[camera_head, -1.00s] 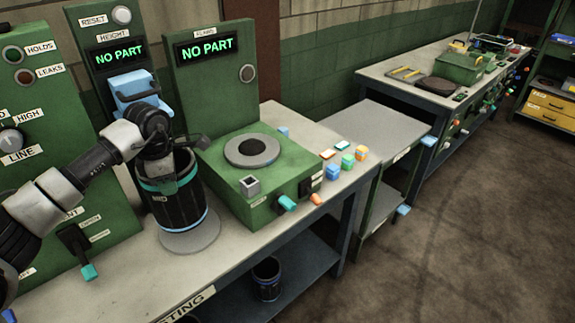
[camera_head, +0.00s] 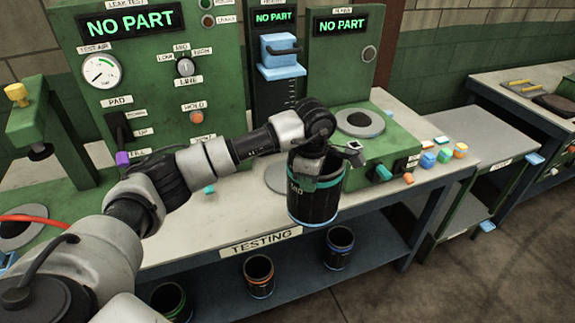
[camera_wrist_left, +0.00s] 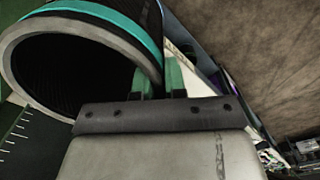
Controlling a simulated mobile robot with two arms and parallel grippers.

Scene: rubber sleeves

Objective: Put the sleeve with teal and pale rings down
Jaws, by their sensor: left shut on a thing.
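The sleeve with teal and pale rings (camera_head: 311,206) is a black open-topped cylinder with a teal band near its rim and a pale blue band at its bottom. My left gripper (camera_head: 318,170) is shut on its upper wall and holds it upright in front of the bench's front edge, with its bottom apparently clear of any surface. In the left wrist view the sleeve's round mouth (camera_wrist_left: 75,65) fills the upper left, and the fingers (camera_wrist_left: 158,82) grip its wall. My right gripper is not in view.
A bare round grey plate (camera_head: 275,178) lies on the testing bench (camera_head: 225,215) behind the sleeve. Several other banded sleeves stand on the lower shelf, including one with an orange ring (camera_head: 259,276) and one with a blue ring (camera_head: 338,248). Green testing machines line the back.

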